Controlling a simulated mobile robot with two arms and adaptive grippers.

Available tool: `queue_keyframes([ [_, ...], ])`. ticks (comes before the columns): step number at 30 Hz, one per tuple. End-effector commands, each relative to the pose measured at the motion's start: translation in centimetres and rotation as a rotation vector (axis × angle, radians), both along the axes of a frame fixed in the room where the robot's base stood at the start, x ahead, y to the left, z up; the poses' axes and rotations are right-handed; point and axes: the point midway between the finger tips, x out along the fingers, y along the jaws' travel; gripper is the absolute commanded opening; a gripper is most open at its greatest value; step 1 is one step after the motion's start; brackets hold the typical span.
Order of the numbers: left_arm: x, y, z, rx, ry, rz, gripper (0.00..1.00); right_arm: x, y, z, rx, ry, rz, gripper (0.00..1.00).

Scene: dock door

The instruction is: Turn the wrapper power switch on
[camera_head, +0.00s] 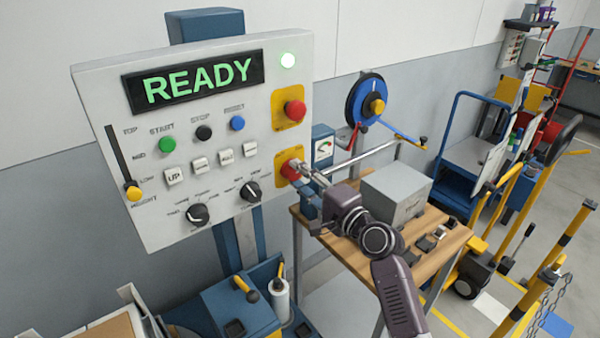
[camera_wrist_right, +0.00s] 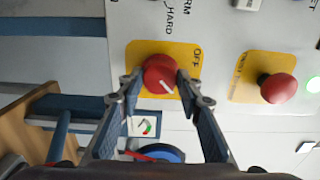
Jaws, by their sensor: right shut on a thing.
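The control panel (camera_head: 205,140) stands upright, its display (camera_head: 195,82) reading READY in green. The power switch, a red knob on a yellow plate (camera_head: 281,158), is at the panel's lower right. In the right wrist view the red knob (camera_wrist_right: 159,74) shows a white mark slanting to the lower right, with OFF printed right of it on the plate. My right gripper (camera_head: 296,168) is shut on the knob; its fingertips (camera_wrist_right: 158,80) touch the knob from both sides. In the head view the fingers partly hide the knob. My left gripper is not in view.
A red mushroom button (camera_head: 294,109) on another yellow plate sits just above, near the lit green lamp (camera_head: 288,60). Other buttons and black dials (camera_head: 250,191) lie left. A wooden table (camera_head: 452,238) with a grey box (camera_head: 396,194) stands right, beneath my right arm.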

Motion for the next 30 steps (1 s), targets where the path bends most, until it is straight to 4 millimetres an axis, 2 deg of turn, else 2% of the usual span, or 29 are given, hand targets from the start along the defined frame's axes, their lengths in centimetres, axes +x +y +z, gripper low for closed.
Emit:
queue_keyframes([
  [17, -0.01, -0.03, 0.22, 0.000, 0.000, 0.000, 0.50, -0.02, 0.02, -0.20, 0.023, 0.021, 0.001, 0.09],
  [18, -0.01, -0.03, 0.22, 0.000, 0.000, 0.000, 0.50, -0.02, 0.02, -0.20, 0.023, 0.021, 0.001, 0.37],
  [21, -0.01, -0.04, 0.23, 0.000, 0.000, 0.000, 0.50, -0.02, 0.01, -0.16, 0.023, 0.019, 0.001, 0.48],
  [22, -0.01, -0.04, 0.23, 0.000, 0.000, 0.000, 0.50, -0.02, 0.01, -0.15, 0.023, 0.019, 0.001, 0.51],
  [30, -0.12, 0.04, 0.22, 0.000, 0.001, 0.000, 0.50, -0.03, -0.04, -0.06, 0.022, 0.017, 0.000, 0.51],
])
